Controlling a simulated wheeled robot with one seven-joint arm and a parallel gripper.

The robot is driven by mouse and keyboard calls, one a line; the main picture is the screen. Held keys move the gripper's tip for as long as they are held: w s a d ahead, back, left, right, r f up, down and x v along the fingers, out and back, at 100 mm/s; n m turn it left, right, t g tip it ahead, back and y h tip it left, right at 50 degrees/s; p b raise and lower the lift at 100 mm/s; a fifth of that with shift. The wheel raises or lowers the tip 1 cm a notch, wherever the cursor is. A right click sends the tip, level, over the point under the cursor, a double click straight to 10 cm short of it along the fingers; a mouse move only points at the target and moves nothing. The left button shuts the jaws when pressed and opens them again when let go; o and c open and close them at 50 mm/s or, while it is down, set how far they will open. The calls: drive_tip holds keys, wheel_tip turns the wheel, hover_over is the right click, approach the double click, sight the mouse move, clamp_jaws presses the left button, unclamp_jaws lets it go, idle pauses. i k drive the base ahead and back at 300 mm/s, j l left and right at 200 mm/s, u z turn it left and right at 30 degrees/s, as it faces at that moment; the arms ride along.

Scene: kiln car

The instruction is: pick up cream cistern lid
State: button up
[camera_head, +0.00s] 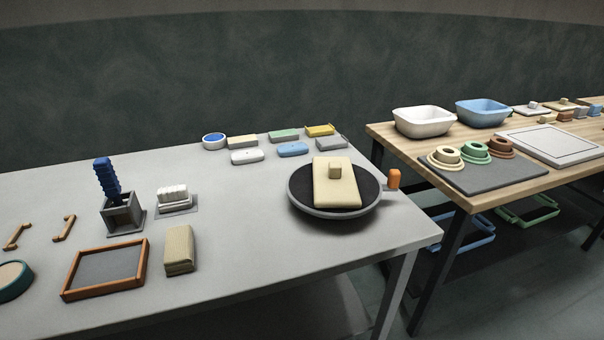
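A cream cistern lid (336,190), a flat rectangular slab with a small block-shaped knob (335,171) on top, lies on a round dark turntable (297,196). The turntable stands near the right end of the grey table (250,228). The lid's knob faces up and nothing covers it. My gripper is not in view.
An orange-handled part (393,179) sticks out right of the turntable. Small coloured pieces (284,136) stand behind it. A tan block (179,250), wood-framed tray (106,269) and blue-topped holder (121,213) stand left. A wooden table (400,144) with basins (424,121) is further right.

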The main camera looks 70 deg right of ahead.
sight(334, 180)
drive_tip(key=k+l+u, duration=0.55)
drive_tip(key=u, duration=0.15)
drive_tip(key=k+l, duration=0.2)
drive_tip(key=k, duration=0.25)
drive_tip(key=k+l+u, duration=0.1)
drive_tip(key=k+l, duration=0.15)
drive_tip(key=k, duration=0.15)
drive_tip(key=k+l, duration=0.15)
drive_tip(key=k, duration=0.3)
drive_tip(key=k+l+u, duration=0.1)
drive_tip(key=k, duration=0.35)
drive_tip(key=l, duration=0.1)
